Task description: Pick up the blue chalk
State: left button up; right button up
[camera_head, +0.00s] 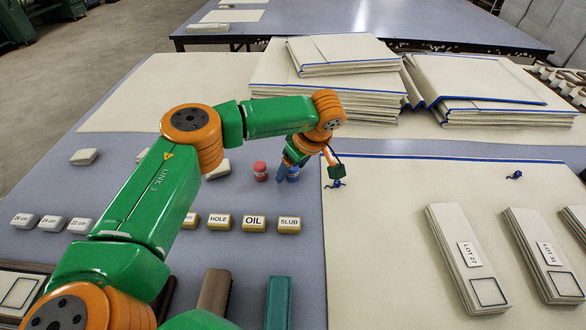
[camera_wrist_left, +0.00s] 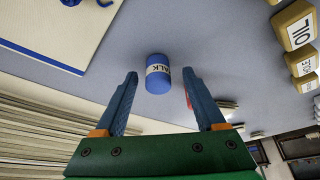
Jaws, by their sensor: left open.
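The blue chalk (camera_wrist_left: 158,78) is a short blue cylinder with a white label band reading "ALK". It stands on the blue-grey table, ahead of and between the open fingers of my left gripper (camera_wrist_left: 162,84) in the left wrist view, apart from both. In the head view my left gripper (camera_head: 290,170) is low over the table, and the chalk (camera_head: 294,174) is partly hidden behind its finger. Nothing is held. My right gripper is not in view.
A red cylinder (camera_head: 260,171) stands just left of the chalk. Labelled blocks, including "OIL" (camera_head: 254,223), lie in front. A cream cloth (camera_head: 380,230) with a blue thread tangle (camera_head: 336,184) is to the right. Stacked cloths (camera_head: 325,95) lie behind.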

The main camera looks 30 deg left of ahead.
pick_arm(q)
jog(key=shift+w+a+f, duration=0.1)
jog(key=shift+w+f, duration=0.05)
jog(key=shift+f, duration=0.3)
jog(key=shift+r, duration=0.1)
jog(key=c, duration=0.3)
grip_shut()
